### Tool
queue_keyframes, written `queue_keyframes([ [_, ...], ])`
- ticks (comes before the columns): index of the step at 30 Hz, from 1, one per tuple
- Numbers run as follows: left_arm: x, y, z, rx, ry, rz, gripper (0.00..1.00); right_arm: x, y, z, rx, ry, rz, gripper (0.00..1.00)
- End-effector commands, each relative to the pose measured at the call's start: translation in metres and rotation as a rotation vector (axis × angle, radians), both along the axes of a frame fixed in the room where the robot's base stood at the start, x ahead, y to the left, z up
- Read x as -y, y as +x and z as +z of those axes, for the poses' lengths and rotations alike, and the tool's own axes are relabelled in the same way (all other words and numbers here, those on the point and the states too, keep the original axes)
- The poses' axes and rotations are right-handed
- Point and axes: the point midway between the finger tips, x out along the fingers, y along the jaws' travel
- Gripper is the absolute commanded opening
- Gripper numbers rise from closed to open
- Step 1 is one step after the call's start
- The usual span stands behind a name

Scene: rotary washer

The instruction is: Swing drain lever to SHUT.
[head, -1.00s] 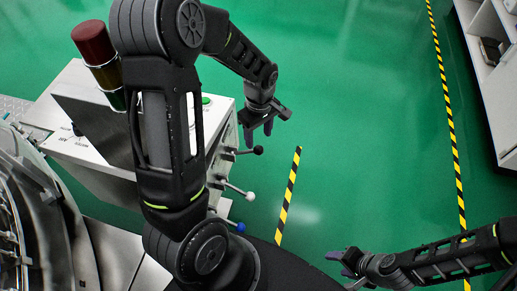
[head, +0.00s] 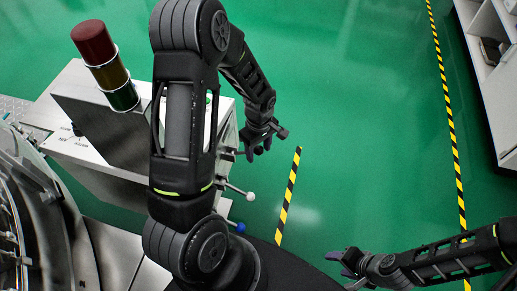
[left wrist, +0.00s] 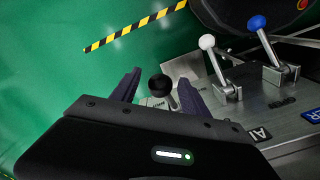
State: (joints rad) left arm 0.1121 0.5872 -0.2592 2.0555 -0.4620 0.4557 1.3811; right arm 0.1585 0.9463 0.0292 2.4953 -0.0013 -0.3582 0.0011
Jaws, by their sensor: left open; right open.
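Several ball-knobbed levers stand on the side of the machine box. A black-knobbed lever (left wrist: 160,86) is between the two fingers of my left gripper (left wrist: 158,78) in the left wrist view. The fingers are open, one on each side of the knob; I cannot tell whether they touch it. In the head view my left gripper (head: 257,146) largely hides this knob. A white-knobbed lever (left wrist: 207,43) and a blue-knobbed lever (left wrist: 257,23) stand beside it. My right gripper (head: 344,262) is open and empty, away from the machine.
The light-topped machine box (head: 75,145) carries a red, amber and green signal tower (head: 106,65). A round metal machine (head: 25,225) is at lower left. A shelf (head: 490,75) stands at far right. The green floor between is clear, with yellow-black tape (head: 289,195).

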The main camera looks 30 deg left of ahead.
Motion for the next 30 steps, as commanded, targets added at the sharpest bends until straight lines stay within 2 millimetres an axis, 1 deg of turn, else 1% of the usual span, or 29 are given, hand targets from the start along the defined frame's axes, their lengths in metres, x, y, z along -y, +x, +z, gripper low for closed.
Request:
queue_keyframes([
  [6, 0.0, 0.0001, -0.0004, 0.0, 0.0, 0.0, 0.53, 0.0, 0.0, 0.0, 0.0, 0.0, 0.0, 0.53],
  [7, 0.0, 0.0001, -0.0003, 0.0, 0.0, 0.0, 0.52, 0.0, 0.0, 0.0, 0.0, 0.0, 0.0, 0.53],
  [26, 0.0, 0.0001, -0.0001, 0.0, 0.0, 0.0, 0.0, 0.0, 0.0, 0.0, 0.0, 0.0, 0.0, 0.53],
  [30, 0.0, 0.0001, -0.0001, 0.0, 0.0, 0.0, 0.0, 0.0, 0.0, 0.0, 0.0, 0.0, 0.0, 0.53],
])
